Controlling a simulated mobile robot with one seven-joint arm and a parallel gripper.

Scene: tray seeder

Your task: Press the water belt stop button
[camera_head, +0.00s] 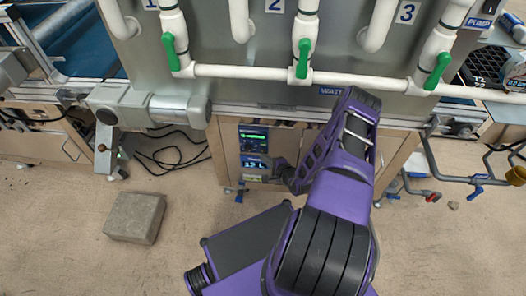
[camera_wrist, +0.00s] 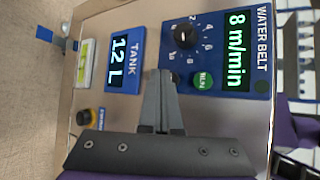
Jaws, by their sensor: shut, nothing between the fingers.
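The blue water belt panel (camera_wrist: 222,17) is in the wrist view, turned sideways, with a lit display (camera_wrist: 238,48) reading 8 m/min. It has a black numbered dial (camera_wrist: 184,38) and a green RUN button (camera_wrist: 204,80). No stop button shows; the part of the panel behind my fingers is hidden. My gripper (camera_wrist: 161,76) is shut and empty, its fingertips over the panel's lower left edge. I cannot tell whether they touch it. In the head view the panel (camera_head: 253,139) is on the cabinet front, with my gripper (camera_head: 267,176) just below it.
A blue tank display (camera_wrist: 124,57) reading 12 L, a level gauge (camera_wrist: 87,64) and a yellow-and-black knob (camera_wrist: 84,117) share the cabinet front. White pipes with green valve handles (camera_head: 303,58) run above. A grey block (camera_head: 135,217) lies on the floor at the left.

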